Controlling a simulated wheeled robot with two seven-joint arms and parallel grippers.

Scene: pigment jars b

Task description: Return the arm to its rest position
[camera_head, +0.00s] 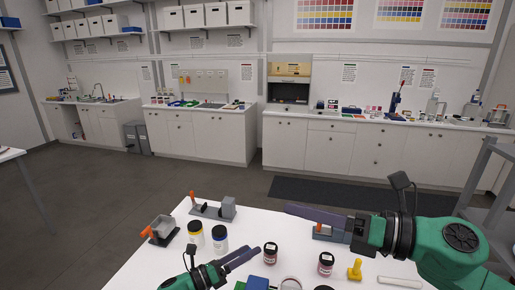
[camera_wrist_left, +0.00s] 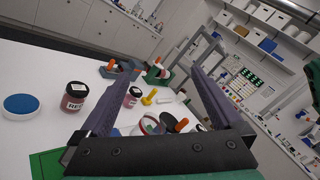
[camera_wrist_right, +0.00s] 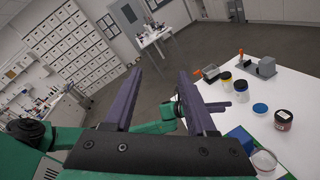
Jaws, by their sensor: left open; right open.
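My left gripper (camera_head: 250,256) is low over the near part of the white table (camera_head: 140,268), open and empty. Its spread fingers also show in the left wrist view (camera_wrist_left: 163,75). My right gripper (camera_head: 292,209) points left above the back of the table, in front of a grey fixture. In the right wrist view its fingers (camera_wrist_right: 159,75) are apart with nothing between them. A yellow-banded jar (camera_head: 195,234) and a blue-banded jar (camera_head: 220,238) stand left of my left gripper. Two dark red jars, one (camera_head: 270,254) and another (camera_head: 325,264), stand to its right.
Grey fixtures with orange handles stand at the back left (camera_head: 215,209), left edge (camera_head: 161,230) and back right (camera_head: 331,233), the last partly hidden. A yellow knobbed piece (camera_head: 355,270) and a white bar (camera_head: 400,282) lie at front right. Grey shelving (camera_head: 488,190) stands at the right.

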